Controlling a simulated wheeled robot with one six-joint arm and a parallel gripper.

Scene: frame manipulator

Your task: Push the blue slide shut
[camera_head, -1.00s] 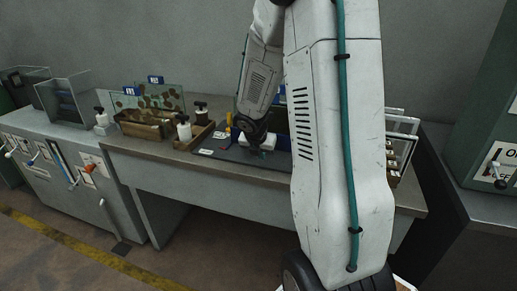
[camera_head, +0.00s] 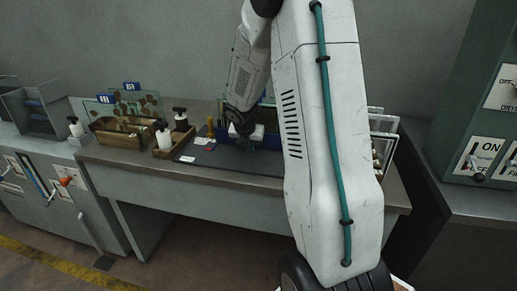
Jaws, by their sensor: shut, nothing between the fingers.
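A narrow blue strip (camera_head: 33,174) runs at a slant on the front of the grey cabinet at the left; I cannot tell whether it is the blue slide or how far it stands open. Another blue thing (camera_head: 268,114) shows on the workbench, mostly hidden behind my arm. My gripper (camera_head: 243,141) is shut and empty, pointing down over the dark mat (camera_head: 218,160) on the workbench.
Pump bottles (camera_head: 181,119), a wooden box (camera_head: 122,134) and glass panes (camera_head: 138,103) stand on the bench left of my gripper. White frames (camera_head: 383,127) stand at the right. A green switch cabinet (camera_head: 490,110) is far right.

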